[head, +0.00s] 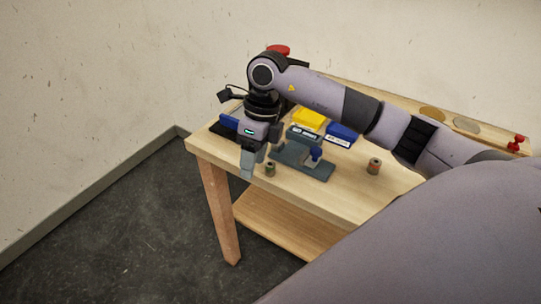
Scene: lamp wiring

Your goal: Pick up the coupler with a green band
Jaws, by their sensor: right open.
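A small upright coupler (270,169) stands on the wooden table near its front edge. Its band looks dark green, though it is small in the picture. My right gripper (248,171) points down just left of this coupler, apart from it as far as I can see. It is open, with nothing visible between its fingers. A second coupler (374,165) with a reddish-orange band stands farther right on the table. My left gripper is not in view.
A grey fixture with a blue part (315,155) stands just right of the green-banded coupler. Yellow (310,119) and blue (342,134) bins stand behind it. The tabletop (345,192) is clear at the front right. A red item (517,142) is at the far right.

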